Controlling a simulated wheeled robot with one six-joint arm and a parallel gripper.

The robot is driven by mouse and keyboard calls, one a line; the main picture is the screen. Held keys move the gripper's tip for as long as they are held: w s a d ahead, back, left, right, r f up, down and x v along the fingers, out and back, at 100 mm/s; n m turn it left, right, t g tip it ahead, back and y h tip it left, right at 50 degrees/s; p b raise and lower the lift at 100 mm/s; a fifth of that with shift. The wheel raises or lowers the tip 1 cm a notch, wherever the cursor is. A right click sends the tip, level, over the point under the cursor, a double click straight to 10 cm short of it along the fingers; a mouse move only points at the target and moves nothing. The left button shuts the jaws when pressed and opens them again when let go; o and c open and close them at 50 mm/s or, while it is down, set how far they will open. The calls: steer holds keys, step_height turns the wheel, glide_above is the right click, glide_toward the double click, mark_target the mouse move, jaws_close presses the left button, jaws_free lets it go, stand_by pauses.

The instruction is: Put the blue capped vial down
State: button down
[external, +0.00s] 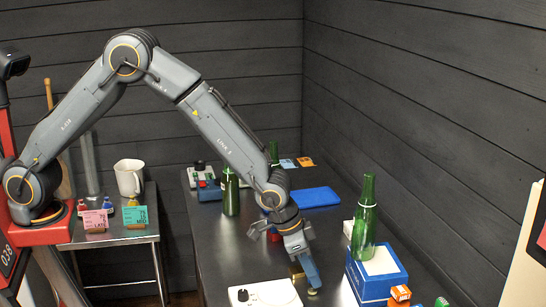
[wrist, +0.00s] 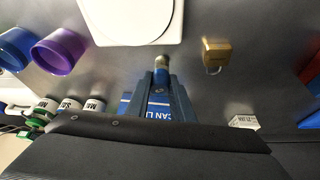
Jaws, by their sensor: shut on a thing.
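My gripper (external: 308,281) reaches low over the dark bench, close to a white device with a dial (external: 265,293). In the wrist view, my gripper (wrist: 162,82) is shut on the blue capped vial (wrist: 162,64), whose small end shows between the blue fingertips. Most of the vial is hidden by the fingers. I cannot tell whether it touches the bench. In the external view only a small yellowish bit shows at the fingertips.
A brass padlock (wrist: 217,52) lies right of the fingertips in the wrist view. A purple cup (wrist: 60,50) and a blue cup (wrist: 16,46) stand left. Bare bench surrounds the fingertips.

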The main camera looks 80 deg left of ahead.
steer(key=c, duration=1.6)
jaws_free()
steer(key=shift+f, duration=0.15)
steer(key=shift+o, duration=0.2)
steer(key=shift+r, duration=0.3)
steer(key=d+b+v, duration=0.1)
steer(key=b+v, duration=0.3)
steer(key=v, duration=0.7)
steer(key=s+a+f+n+g, duration=0.1)
steer(key=s+a+f, duration=0.2)
steer(key=s+a, duration=0.7)
steer(key=s+a+f+n+g+y, duration=0.1)
steer(key=s+a+f+g, duration=0.1)
steer(key=s+a, duration=0.8)
steer(key=s+f, duration=0.1)
steer(key=s, duration=0.6)
steer(key=shift+s+f, duration=0.4)
